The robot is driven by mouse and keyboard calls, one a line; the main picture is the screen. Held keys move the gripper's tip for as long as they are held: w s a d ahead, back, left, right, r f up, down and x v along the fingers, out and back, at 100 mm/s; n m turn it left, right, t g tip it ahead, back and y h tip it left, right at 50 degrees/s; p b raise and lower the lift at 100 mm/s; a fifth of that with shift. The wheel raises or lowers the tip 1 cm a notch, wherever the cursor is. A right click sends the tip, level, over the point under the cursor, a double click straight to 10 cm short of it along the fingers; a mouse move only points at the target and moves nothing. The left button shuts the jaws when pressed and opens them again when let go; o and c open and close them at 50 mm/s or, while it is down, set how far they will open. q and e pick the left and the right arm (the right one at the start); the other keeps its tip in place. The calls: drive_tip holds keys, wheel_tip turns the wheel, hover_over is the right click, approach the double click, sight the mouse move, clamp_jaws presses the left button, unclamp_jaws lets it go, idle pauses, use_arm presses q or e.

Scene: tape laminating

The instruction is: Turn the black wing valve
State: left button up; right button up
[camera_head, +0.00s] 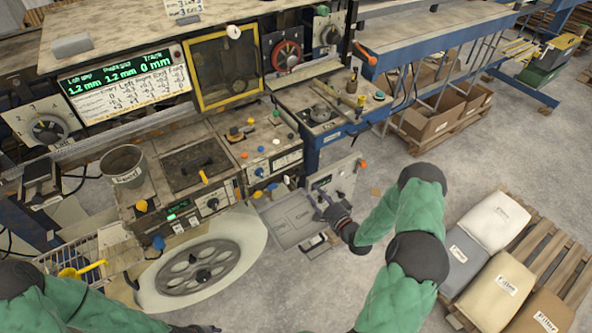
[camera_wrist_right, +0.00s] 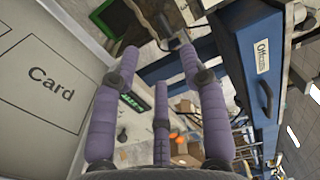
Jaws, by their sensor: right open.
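I cannot pick out the black wing valve with certainty. In the head view, a small grey upright panel (camera_head: 345,176) stands just beyond my right gripper (camera_head: 328,205). Dark parts on the panel's face are too small to tell apart. My right gripper is over the right side of a grey tray (camera_head: 283,222). In the right wrist view, its purple-grey fingers (camera_wrist_right: 160,85) are spread with nothing held between them. A dark fitting (camera_wrist_right: 178,38) shows beyond the fingertips, apart from them. Only a dark bit of my left gripper (camera_head: 195,328) shows at the bottom edge.
A blue bench (camera_head: 345,125) stands behind the panel. A control console (camera_head: 262,150) with knobs is left of it, and a large spoked wheel (camera_head: 198,267) lies lower left. Filled sacks (camera_head: 495,222) lie on a pallet at right. Floor between bench and pallet is clear.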

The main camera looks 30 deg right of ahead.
sight(299, 172)
drive_tip(key=w, duration=1)
drive_tip(key=shift+a, duration=0.4)
drive_tip(key=shift+r, duration=0.1)
clamp_jaws()
